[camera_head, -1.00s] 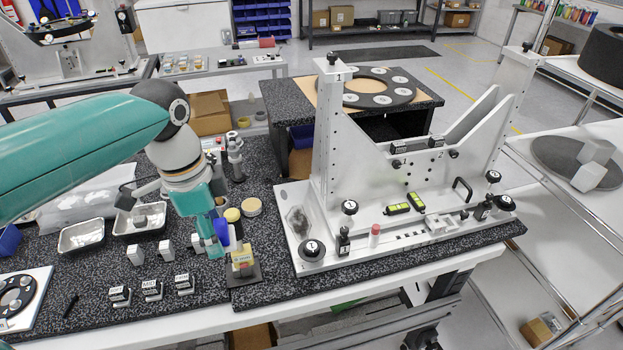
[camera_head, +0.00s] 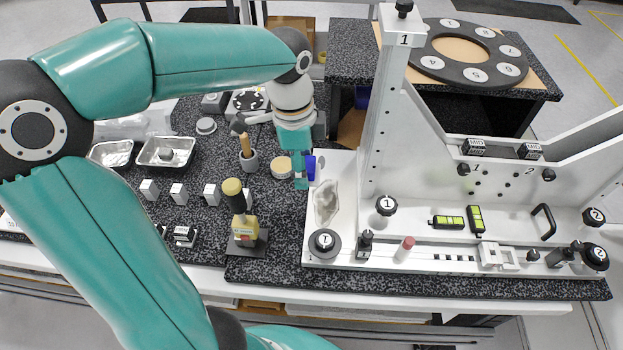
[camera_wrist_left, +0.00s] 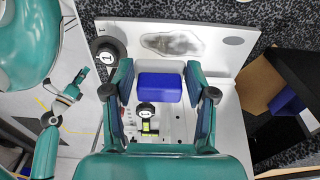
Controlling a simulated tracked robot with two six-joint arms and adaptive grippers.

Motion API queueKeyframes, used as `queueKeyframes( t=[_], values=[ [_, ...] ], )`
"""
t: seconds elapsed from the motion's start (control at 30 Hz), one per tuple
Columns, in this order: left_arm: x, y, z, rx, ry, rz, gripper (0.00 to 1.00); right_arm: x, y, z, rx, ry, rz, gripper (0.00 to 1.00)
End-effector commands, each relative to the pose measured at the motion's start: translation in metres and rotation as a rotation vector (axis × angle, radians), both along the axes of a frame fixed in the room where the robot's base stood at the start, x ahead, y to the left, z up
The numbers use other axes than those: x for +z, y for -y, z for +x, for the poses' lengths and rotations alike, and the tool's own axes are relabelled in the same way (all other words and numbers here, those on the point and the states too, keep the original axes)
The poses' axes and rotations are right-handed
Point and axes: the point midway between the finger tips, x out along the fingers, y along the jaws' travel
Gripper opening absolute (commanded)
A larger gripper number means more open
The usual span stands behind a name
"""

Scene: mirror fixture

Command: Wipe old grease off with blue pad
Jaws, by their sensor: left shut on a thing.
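My left gripper (camera_head: 301,182) is shut on the blue pad (camera_head: 311,167), just above the left end of the white fixture base (camera_head: 345,258). In the left wrist view the blue pad (camera_wrist_left: 159,88) sits between both fingers. A grey grease smear (camera_head: 326,203) lies on the base, just below and right of the pad in the head view. In the left wrist view the smear (camera_wrist_left: 171,43) is above the pad, uncovered. I cannot tell whether the pad touches the base. My right gripper (camera_wrist_left: 78,84) shows only small in the left wrist view; its fingers are unclear.
A black knob marked 1 (camera_head: 325,241) stands in front of the smear, and the tall fixture post (camera_head: 386,100) rises to its right.

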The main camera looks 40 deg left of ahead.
Motion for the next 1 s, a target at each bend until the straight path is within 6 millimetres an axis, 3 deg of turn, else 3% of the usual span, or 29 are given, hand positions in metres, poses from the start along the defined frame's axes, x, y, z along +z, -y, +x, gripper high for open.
queueKeyframes(
  t=[0.03, 0.2, 0.47, 1.0],
  values=[
    [-0.015, 0.000, -0.001, 0.000, -0.004, 0.000, 0.28, -0.008, 0.000, 0.000, 0.000, 0.000, 0.000, 0.40],
    [-0.042, 0.001, -0.002, -0.001, -0.002, -0.002, 0.28, -0.017, 0.000, 0.000, 0.000, 0.000, 0.000, 0.40],
    [-0.057, -0.001, -0.005, 0.006, 0.000, -0.002, 0.28, -0.024, 0.000, 0.000, 0.000, 0.001, 0.000, 0.40],
    [-0.105, -0.002, -0.006, 0.009, 0.001, -0.003, 0.28, -0.064, 0.000, 0.000, 0.000, 0.001, 0.000, 0.40]
  ],
)
